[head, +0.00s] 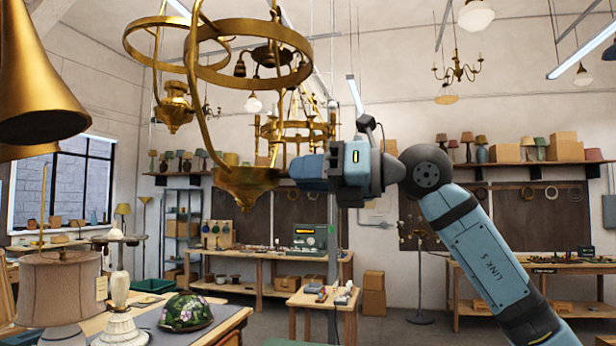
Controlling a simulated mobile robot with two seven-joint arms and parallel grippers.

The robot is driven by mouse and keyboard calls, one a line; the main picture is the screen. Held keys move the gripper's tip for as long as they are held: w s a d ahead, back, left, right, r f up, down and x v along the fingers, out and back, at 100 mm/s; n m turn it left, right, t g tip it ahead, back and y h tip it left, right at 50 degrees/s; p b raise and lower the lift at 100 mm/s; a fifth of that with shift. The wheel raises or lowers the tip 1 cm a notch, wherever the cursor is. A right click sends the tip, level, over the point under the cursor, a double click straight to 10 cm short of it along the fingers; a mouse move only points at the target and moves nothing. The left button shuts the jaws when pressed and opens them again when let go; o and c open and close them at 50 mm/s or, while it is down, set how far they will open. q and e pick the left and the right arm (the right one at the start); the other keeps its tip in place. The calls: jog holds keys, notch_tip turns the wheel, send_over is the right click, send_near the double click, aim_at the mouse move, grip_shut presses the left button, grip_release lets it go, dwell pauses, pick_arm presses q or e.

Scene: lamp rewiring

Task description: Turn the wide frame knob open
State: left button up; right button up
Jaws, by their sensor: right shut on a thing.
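My left gripper is not in view.
A brass horn-shaped shade (38,75) hangs close at the upper left. Below are a fabric lampshade (59,287), a white lamp base (120,285) and a floral dome shade (186,312) on a bench. A small wooden table (322,301) stands below the gripper.

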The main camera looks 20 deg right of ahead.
jog(key=m+b, duration=0.1)
jog(key=m, duration=0.2)
jog(key=shift+f+b, duration=0.15)
jog(key=shift+b, duration=0.2)
jog(key=m+b, duration=0.2)
jog(key=m, duration=0.3)
jog(key=shift+b, duration=0.3)
jog(key=m+b, duration=0.2)
jog(key=m, duration=0.4)
jog(key=shift+b, duration=0.3)
jog(key=shift+m+b, duration=0.45)
jog(key=shift+m, duration=1.25)
jog(key=o, duration=0.9)
